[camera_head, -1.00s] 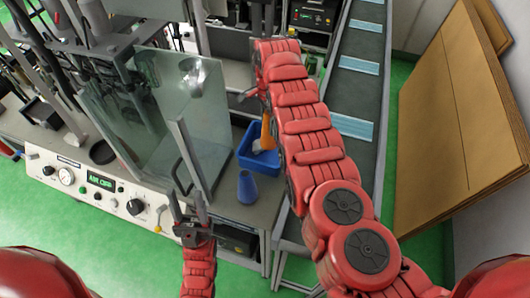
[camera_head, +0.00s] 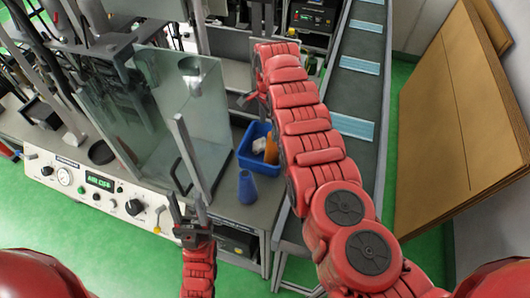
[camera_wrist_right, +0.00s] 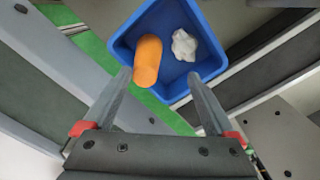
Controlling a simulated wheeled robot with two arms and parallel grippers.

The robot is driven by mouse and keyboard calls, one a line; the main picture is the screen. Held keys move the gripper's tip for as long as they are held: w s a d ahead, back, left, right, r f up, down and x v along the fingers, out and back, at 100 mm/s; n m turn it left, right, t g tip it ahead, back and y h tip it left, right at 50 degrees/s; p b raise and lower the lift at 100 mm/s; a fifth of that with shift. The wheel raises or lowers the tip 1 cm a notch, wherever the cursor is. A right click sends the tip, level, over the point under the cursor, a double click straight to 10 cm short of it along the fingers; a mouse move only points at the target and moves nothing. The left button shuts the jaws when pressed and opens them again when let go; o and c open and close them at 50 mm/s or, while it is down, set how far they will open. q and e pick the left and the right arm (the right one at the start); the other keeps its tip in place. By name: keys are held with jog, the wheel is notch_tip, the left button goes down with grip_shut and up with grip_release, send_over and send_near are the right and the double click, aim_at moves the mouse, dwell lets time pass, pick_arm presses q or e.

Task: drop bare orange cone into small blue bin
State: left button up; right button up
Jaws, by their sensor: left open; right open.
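The orange cone (camera_head: 271,149) has no sleeve on it. It shows inside the small blue bin (camera_head: 245,160) in the head view, partly hidden by my right arm. In the right wrist view the cone (camera_wrist_right: 147,60) is tilted at the left side of the bin (camera_wrist_right: 215,72), and its near end overlaps the rim. I cannot tell whether it has come to rest. My right gripper (camera_wrist_right: 158,75) is open above the bin, its fingers apart and clear of the cone. My left gripper (camera_head: 187,205) is open and empty at the bench's front edge.
A crumpled white piece (camera_wrist_right: 184,45) lies in the bin beside the cone. A blue cone (camera_head: 247,187) stands on the bench near the bin. A transparent guard (camera_head: 150,110) is left of it. A conveyor (camera_head: 350,98) with blue masks runs along the right.

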notch_tip(320, 180, up, 17)
jog(key=p, duration=0.5)
jog(key=shift+p, duration=0.4)
jog(key=shift+f, duration=0.1)
